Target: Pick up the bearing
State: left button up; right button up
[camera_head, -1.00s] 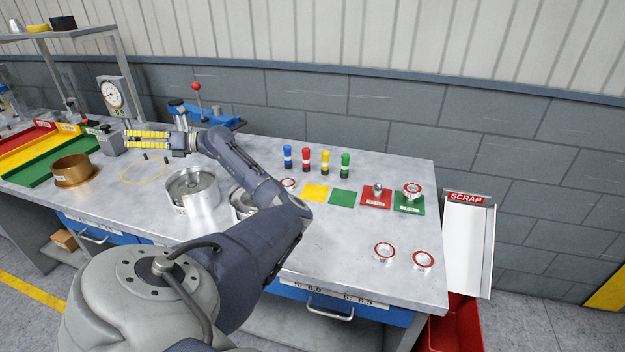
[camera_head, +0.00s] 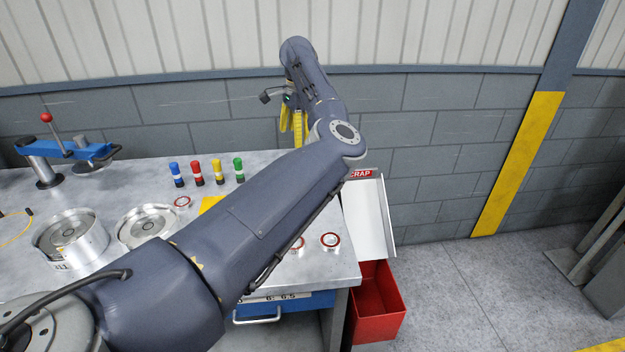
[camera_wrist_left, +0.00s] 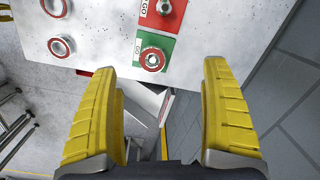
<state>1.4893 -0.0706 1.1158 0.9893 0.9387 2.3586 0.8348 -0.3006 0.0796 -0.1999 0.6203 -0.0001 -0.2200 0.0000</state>
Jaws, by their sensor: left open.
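My left gripper (camera_head: 293,122) is open and empty, high over the far right of the table, partly hidden by my arm. In the left wrist view its yellow fingers (camera_wrist_left: 161,68) are spread wide. A red-ringed bearing (camera_wrist_left: 153,60) sits on the green GO square (camera_wrist_left: 139,42), seen between the fingertips and apart from them. Two more red-ringed bearings lie on bare table, one (camera_wrist_left: 61,47) nearer and one (camera_wrist_left: 55,7) at the frame edge; the head view shows one clearly (camera_head: 330,241). A metal part (camera_wrist_left: 165,8) stands on the red NO GO square. My right gripper is not in view.
The white scrap chute (camera_head: 371,220) and red bin (camera_head: 378,318) are at the table's right edge. Several coloured markers (camera_head: 197,172) stand at the back. Round metal housings (camera_head: 70,235) and a blue press (camera_head: 85,153) are at the left.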

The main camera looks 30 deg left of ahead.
pick_arm(q)
jog(key=w+d, duration=0.2)
jog(key=d, duration=0.2)
jog(key=shift+t+h, duration=0.3)
jog(key=shift+h, duration=0.1)
jog(key=f, duration=1.5)
jog(key=shift+w+a+f, duration=0.1)
jog(key=shift+a+f, duration=0.2)
jog(key=shift+a, duration=0.1)
jog(key=shift+c, duration=0.2)
jog(key=c, duration=1.7)
jog(key=shift+r, duration=0.1)
